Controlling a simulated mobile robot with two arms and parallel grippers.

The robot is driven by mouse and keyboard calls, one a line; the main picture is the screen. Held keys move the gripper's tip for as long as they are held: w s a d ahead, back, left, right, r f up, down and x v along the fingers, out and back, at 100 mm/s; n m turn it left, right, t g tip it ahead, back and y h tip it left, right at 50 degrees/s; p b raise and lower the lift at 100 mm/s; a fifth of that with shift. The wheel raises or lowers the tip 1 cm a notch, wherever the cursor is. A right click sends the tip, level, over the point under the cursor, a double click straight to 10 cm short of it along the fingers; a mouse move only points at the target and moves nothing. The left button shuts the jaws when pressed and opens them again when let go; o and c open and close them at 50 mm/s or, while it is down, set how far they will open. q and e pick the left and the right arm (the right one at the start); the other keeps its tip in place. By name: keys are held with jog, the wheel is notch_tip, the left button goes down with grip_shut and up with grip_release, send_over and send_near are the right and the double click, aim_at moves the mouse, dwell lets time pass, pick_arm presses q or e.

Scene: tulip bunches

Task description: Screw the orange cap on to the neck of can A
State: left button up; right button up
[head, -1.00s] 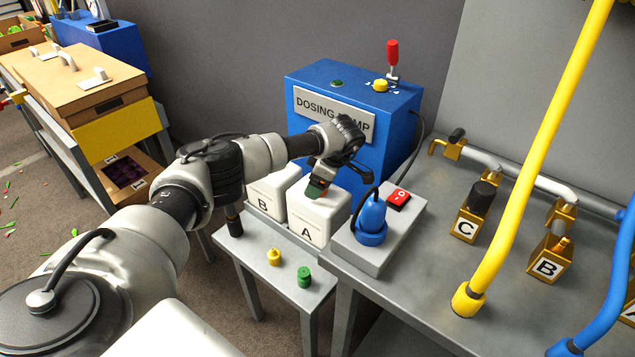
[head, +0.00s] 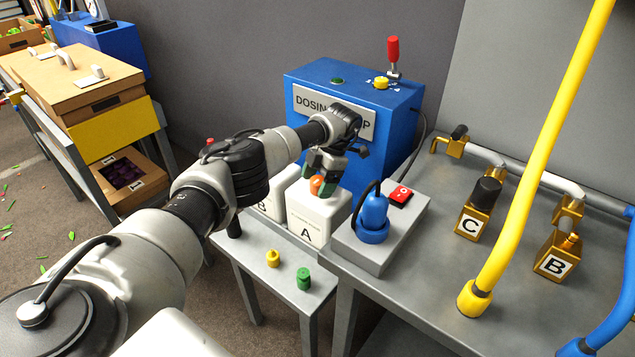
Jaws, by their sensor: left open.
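Can A (head: 312,225) is a white can marked A, standing in front of the dosing pump. The orange cap (head: 316,186) sits at the top of can A, over its neck. I cannot tell how tightly it sits, and the neck itself is hidden. My left gripper (head: 319,182) is right above can A, pointing down. Its fingers are open, one on each side of the orange cap. My right gripper is not in view.
Can B (head: 268,205) stands left of can A, partly behind my left arm. A yellow cap (head: 273,258) and a green cap (head: 304,279) are on the small grey table (head: 262,282). The blue dosing pump (head: 398,125) stands behind. A grey box with a blue plug (head: 373,219) is close on the right.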

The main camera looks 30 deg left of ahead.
pick_arm(q)
jog(key=shift+c, duration=0.3)
jog(key=c, duration=1)
jog(key=m+y+p, duration=0.1)
jog(key=m, duration=0.2)
jog(key=shift+a+r+t, duration=0.1)
jog(key=shift+r+t, duration=0.05)
jog(key=shift+t, duration=0.15)
jog(key=shift+m, duration=0.7)
jog(key=shift+f+m+t+y, duration=0.2)
jog(key=shift+m+t+y, duration=0.1)
jog(key=shift+m, duration=0.1)
jog(key=m+t+p, duration=0.1)
jog(key=m, duration=0.1)
jog(key=shift+r+m, duration=0.15)
jog(key=shift+m, duration=0.15)
jog(key=m+t, duration=0.1)
jog(key=m, duration=0.1)
jog(key=shift+w+m+y+p, duration=0.15)
jog(key=shift+m+y+p, duration=0.15)
jog(key=shift+y+p, duration=0.1)
